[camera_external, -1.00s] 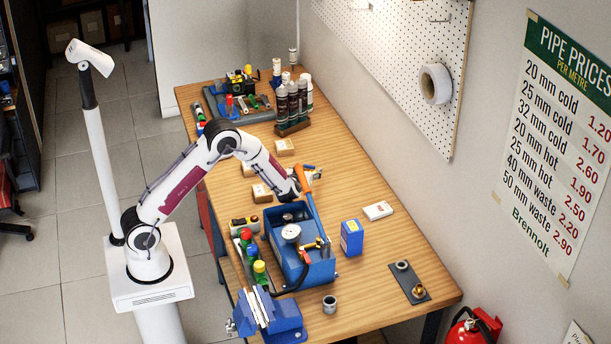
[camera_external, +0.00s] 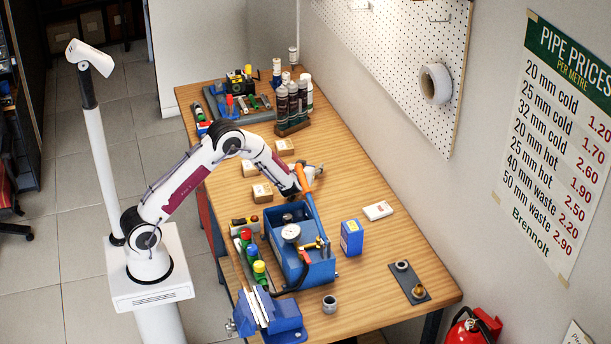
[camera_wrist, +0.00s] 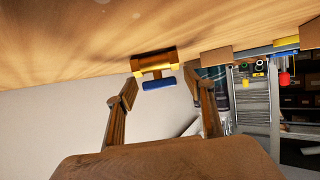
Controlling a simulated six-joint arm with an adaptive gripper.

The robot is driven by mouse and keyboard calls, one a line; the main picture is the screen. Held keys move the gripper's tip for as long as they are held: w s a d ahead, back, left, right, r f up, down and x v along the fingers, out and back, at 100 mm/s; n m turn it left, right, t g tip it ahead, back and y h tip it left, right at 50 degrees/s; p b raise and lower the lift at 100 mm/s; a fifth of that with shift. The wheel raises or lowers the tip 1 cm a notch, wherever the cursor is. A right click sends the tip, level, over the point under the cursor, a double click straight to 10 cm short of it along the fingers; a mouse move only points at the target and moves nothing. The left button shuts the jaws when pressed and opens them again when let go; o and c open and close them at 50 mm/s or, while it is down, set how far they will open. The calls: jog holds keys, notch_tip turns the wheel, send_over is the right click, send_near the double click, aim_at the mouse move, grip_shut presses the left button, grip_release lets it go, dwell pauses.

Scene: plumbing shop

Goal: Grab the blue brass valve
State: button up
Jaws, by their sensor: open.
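The blue brass valve (camera_wrist: 154,61) lies on the wooden bench top in the wrist view, its brass body against the wood and its blue handle facing me. My gripper (camera_wrist: 160,87) is open and empty, with one finger on each side of the valve in the picture. The valve appears slightly beyond the fingertips; I cannot tell the exact gap. In the external view my gripper (camera_external: 312,171) is low over the middle of the bench, beside the orange handle of the blue test pump (camera_external: 322,272). The valve cannot be made out there.
Small cardboard boxes (camera_external: 262,193) lie left of my gripper. Dark bottles (camera_external: 293,105) stand farther back. A blue vise (camera_external: 284,322) is at the front.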

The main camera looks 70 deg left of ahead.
jog(key=c, duration=1.3)
jog(key=shift+r, duration=0.2)
notch_tip(320, 180, up, 18)
jog(key=shift+f, duration=0.15)
dwell(0.4)
